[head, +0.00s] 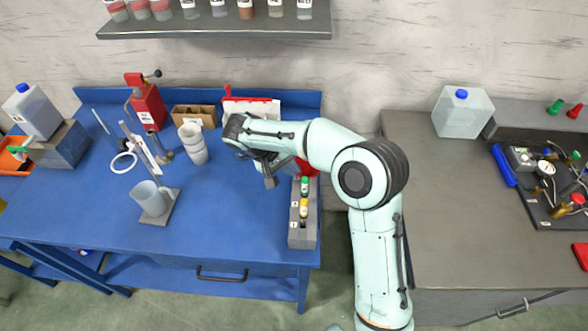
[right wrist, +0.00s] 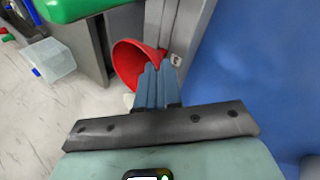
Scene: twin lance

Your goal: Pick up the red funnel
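The red funnel (head: 308,167) is largely hidden behind my right arm in the head view, at the right end of the blue table. In the right wrist view the funnel (right wrist: 128,62) shows its wide mouth to the left and narrows to the right, beside a grey surface. My right gripper (head: 270,182) is left of the funnel in the head view. Its fingers (right wrist: 160,66) lie close together and look shut, with the tips in front of the funnel's narrow part. I see nothing held between them. My left gripper is in neither view.
A grey rack (head: 302,236) with green- and yellow-capped vials stands at the blue table's (head: 235,225) right edge. Stacked cups (head: 193,145), a stand with a beaker (head: 150,198) and a red press (head: 149,105) are further left. The front middle of the table is clear.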

